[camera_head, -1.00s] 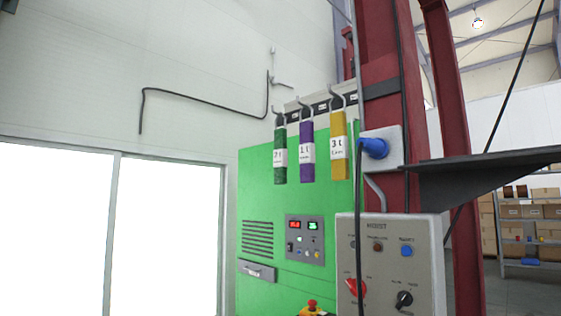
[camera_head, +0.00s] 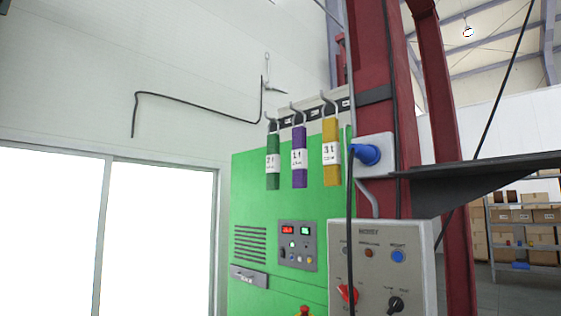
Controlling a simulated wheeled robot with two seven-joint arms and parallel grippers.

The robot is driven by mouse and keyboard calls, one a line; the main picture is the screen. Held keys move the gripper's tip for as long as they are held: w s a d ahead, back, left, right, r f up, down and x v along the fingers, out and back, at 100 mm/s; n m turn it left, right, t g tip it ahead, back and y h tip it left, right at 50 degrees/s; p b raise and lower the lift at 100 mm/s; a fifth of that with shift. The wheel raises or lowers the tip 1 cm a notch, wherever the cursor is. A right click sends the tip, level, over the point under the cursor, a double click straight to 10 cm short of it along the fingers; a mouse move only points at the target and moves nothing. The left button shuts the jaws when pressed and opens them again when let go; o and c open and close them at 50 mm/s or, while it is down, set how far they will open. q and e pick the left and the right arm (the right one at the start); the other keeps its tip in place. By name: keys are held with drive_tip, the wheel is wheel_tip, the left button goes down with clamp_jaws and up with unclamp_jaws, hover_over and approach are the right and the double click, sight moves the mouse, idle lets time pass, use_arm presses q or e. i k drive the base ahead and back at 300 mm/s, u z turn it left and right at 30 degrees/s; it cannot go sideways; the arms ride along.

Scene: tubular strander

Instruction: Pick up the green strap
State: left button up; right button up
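The green strap (camera_head: 273,178) hangs from a hook at the left end of a rail above the green cabinet. It is a folded dark green bundle with a white label that seems to read "2 t". A purple strap (camera_head: 299,178) hangs to its right, and a yellow strap (camera_head: 331,171) hangs right of that. All three hang apart, side by side, in front of the green cabinet (camera_head: 250,195). Neither of my grippers shows in the head view.
A grey control box (camera_head: 385,275) with knobs stands at the lower right, before a red column (camera_head: 375,120). A blue plug (camera_head: 366,154) and a black cable are near the straps. A dark shelf (camera_head: 480,180) juts out at right. A bright window lies at left.

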sight(272, 156)
drive_tip(key=z, duration=1.2)
drive_tip(key=i, duration=1.25)
drive_tip(key=u, duration=0.65)
